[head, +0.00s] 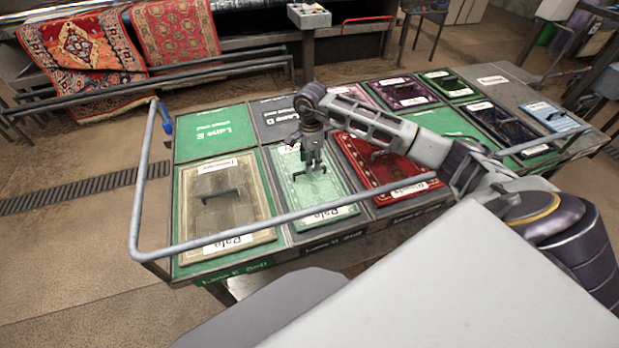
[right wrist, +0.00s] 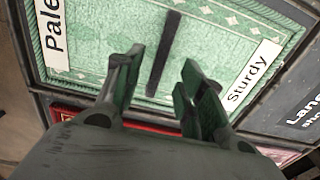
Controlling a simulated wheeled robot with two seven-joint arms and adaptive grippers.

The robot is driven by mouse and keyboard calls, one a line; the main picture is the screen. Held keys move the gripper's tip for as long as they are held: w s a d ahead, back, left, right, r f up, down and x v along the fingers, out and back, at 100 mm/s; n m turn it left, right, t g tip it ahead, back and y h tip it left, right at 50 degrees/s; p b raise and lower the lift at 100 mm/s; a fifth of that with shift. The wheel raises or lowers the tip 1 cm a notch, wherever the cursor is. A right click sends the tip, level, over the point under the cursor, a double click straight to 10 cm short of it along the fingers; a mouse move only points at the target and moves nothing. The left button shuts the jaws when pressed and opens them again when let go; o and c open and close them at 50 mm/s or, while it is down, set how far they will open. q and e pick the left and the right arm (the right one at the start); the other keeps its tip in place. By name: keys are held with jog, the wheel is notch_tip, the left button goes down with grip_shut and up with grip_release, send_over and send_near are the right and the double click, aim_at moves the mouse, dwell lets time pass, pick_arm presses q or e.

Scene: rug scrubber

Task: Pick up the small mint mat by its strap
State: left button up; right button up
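The small mint mat (head: 298,205) lies flat in the bed second from the left. It carries a label reading "Pale" at its near edge and one reading "Sturdy" at its far edge. Its dark strap (head: 322,170) stands at the middle, partly hidden by my right gripper (head: 314,163). In the right wrist view the mat (right wrist: 220,45) fills the upper part, and the strap (right wrist: 162,55) shows in line with the gap between the fingers. My right gripper (right wrist: 160,85) is open and empty; I cannot tell exactly how far it is above the strap. My left gripper is out of view.
A beige mat (head: 235,215) lies left of the mint one and a red mat (head: 370,165) lies right of it, both with straps. More mats lie along the table's back. A grey rail (head: 285,218) crosses the front. Patterned rugs (head: 85,50) hang at the back left.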

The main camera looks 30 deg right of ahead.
aim_at(309, 175)
jog(key=shift+a+f, duration=0.1)
jog(key=shift+f, duration=0.3)
jog(key=shift+a+f+p, duration=0.1)
jog(key=shift+f+p, duration=0.2)
jog(key=shift+f, duration=1.95)
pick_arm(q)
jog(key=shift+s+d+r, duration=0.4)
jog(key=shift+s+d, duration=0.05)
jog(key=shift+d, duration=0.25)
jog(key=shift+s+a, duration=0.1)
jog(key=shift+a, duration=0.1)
